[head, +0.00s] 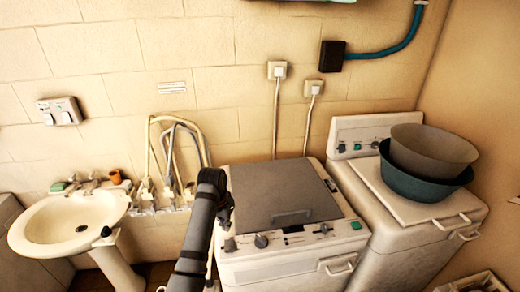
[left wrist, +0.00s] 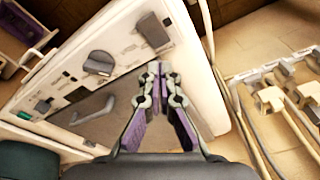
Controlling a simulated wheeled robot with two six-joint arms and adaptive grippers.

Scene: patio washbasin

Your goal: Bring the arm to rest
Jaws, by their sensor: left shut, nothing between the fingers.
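My left arm rises from the bottom of the head view in front of the left washing machine (head: 285,200). Its gripper is mostly hidden behind the dark wrist at the machine's left edge. In the left wrist view my left gripper (left wrist: 160,70) is shut and empty, its fingertips together. There it shows over the same machine's white control panel (left wrist: 118,42), with a dark knob (left wrist: 99,62) to the left of the fingertips. I cannot tell whether the fingers touch the machine. My right gripper is in neither view.
A washbasin (head: 70,225) stands at the left, with taps and hoses (head: 172,150) on the wall beside it. A second machine (head: 410,240) at the right carries stacked basins (head: 425,185). A crate (head: 475,284) is at the lower right.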

